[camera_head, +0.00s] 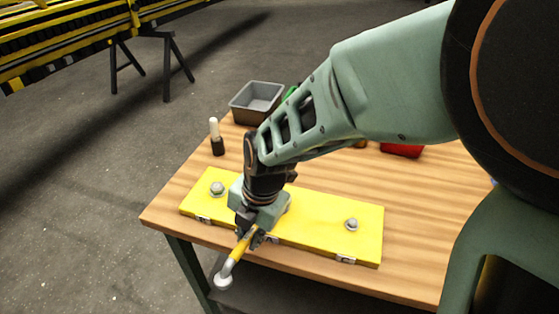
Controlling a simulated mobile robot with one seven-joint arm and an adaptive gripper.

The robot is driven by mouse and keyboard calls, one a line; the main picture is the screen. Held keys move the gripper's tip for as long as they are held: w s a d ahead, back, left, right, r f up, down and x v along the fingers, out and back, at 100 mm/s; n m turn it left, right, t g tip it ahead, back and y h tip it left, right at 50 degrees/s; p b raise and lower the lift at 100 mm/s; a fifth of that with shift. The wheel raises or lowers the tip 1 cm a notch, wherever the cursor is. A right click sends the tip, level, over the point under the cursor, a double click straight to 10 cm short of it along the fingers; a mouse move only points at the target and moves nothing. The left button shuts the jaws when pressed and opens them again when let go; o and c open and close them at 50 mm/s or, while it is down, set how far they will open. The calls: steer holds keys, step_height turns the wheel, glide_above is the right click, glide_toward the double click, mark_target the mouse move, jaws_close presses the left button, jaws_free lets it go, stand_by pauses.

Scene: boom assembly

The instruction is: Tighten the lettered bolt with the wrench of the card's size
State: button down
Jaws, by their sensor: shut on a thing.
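A yellow plate (318,222) lies along the near edge of the wooden table. A bolt (217,188) stands on its left part and another bolt (352,224) on its right part. Small pale tags (345,259) sit along the plate's front edge; I cannot read their letters. My gripper (250,231) is over the middle of the plate, shut on a wrench (239,250) with a yellow handle. The wrench's grey end (222,281) points down-left past the table's front edge. My gripper hides the plate's middle and the wrench's other end. I see no readable card.
A grey bin (256,101) stands at the table's back left. A dark bottle with a white top (216,137) stands in front of it. A red thing (401,150) and a green thing (291,92) are partly behind my arm. The wooden table (430,220) is bare at the right.

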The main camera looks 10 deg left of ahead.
steer(key=shift+f, duration=0.1)
stand_by(0.3)
steer(key=shift+d+b+x, duration=0.25)
steer(key=shift+b+x, duration=0.8)
steer(key=shift+b, duration=0.15)
steer(key=shift+f, duration=0.15)
steer(key=shift+w+a+m, duration=0.1)
steer(key=shift+a+m, duration=0.2)
steer(key=shift+a, duration=0.2)
steer(key=shift+a, duration=0.1)
steer(key=shift+w+a+m, duration=0.15)
steer(key=shift+a+m, duration=0.15)
steer(key=shift+m, duration=0.1)
steer(key=shift+a, duration=0.15)
stand_by(0.3)
steer(key=shift+w+a+m+t, duration=0.2)
steer(key=shift+a+m+t, duration=0.1)
